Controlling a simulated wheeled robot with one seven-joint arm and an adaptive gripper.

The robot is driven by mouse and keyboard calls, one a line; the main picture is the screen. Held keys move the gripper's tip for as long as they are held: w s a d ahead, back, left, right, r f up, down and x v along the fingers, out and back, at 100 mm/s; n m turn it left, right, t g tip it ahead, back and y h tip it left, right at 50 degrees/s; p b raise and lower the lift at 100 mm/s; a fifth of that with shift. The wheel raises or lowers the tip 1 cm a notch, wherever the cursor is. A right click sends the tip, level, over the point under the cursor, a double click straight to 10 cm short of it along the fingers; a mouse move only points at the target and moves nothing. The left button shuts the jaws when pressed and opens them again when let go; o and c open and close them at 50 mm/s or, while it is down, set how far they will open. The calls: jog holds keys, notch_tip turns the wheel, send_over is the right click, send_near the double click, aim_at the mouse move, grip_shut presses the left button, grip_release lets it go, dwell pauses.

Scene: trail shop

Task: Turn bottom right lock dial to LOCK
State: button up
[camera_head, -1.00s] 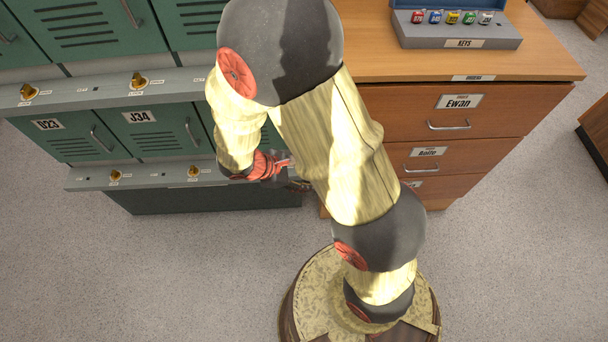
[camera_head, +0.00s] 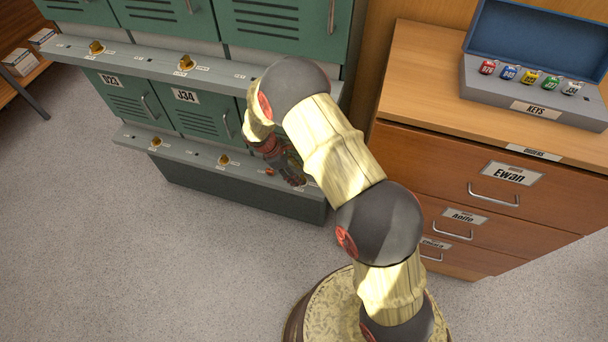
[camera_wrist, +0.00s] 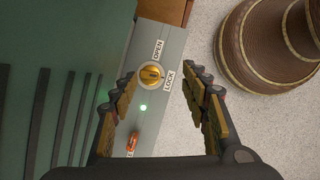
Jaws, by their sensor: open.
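In the wrist view, a round yellow lock dial (camera_wrist: 151,73) sits on a grey ledge (camera_wrist: 172,42), with an OPEN label (camera_wrist: 157,50) and a LOCK label (camera_wrist: 169,82) beside it. The direction the dial points is too small to tell. My gripper (camera_wrist: 159,79) is open, one finger on each side of the dial in the picture; contact is not visible. In the head view my gripper (camera_head: 287,167) is at the right end of the lower locker ledge (camera_head: 185,149), and this dial is hidden behind it.
A green light (camera_wrist: 143,107) and a small orange item (camera_wrist: 132,143) show on the ledge near the dial. Other dials (camera_head: 223,160) line the ledges. A wooden drawer cabinet (camera_head: 440,150) bearing a key box (camera_head: 530,95) stands right. Floor in front is clear.

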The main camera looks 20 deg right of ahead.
jog(key=f+b, duration=0.1)
jog(key=f, duration=0.1)
jog(key=w+d+f+n+b, duration=0.1)
jog(key=f, duration=0.1)
jog(key=w+f+n+b, duration=0.1)
jog(key=f, duration=0.1)
jog(key=shift+d+f, duration=0.3)
jog(key=shift+d, duration=0.1)
jog(key=shift+c, duration=1)
